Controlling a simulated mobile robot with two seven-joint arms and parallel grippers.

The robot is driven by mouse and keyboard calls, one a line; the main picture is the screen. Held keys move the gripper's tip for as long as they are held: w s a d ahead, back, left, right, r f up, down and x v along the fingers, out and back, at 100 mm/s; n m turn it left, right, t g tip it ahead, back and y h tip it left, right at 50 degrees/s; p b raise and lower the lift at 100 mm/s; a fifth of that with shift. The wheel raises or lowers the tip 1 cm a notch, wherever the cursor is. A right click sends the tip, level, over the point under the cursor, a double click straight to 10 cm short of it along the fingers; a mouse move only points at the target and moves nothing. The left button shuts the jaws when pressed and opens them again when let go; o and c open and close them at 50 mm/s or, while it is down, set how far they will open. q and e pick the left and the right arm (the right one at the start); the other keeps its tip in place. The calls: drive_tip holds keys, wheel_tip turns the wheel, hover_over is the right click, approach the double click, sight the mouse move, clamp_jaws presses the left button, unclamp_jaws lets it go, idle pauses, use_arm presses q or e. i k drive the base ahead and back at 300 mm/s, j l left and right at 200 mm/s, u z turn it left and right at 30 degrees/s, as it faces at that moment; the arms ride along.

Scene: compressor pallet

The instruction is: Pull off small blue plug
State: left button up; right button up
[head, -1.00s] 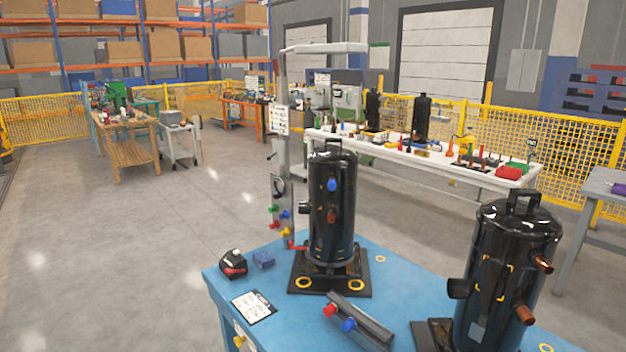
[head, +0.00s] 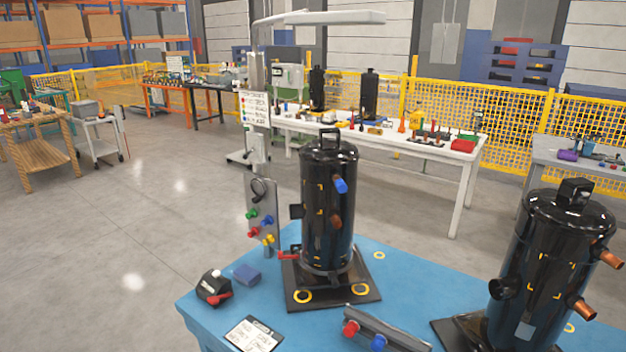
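A small blue plug (head: 341,186) sits on the upper side of the black compressor (head: 328,215) in the middle of the head view. A copper stub (head: 336,222) shows below it on the same compressor. The compressor stands upright on a black base plate (head: 352,291) on the blue table (head: 207,318). Another blue plug (head: 378,343) and a red plug (head: 350,328) sit on a grey rail (head: 392,326) at the table's front. Neither of my grippers is in view.
A second black compressor (head: 545,262) with copper stubs stands at the right. A black and red device (head: 213,288), a blue block (head: 246,275) and a label card (head: 252,335) lie left on the table. A grey post (head: 257,130) with coloured plugs rises behind.

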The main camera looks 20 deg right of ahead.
sight(342, 188)
drive_tip(key=i+j, duration=0.55)
drive_tip(key=z, duration=1.4)
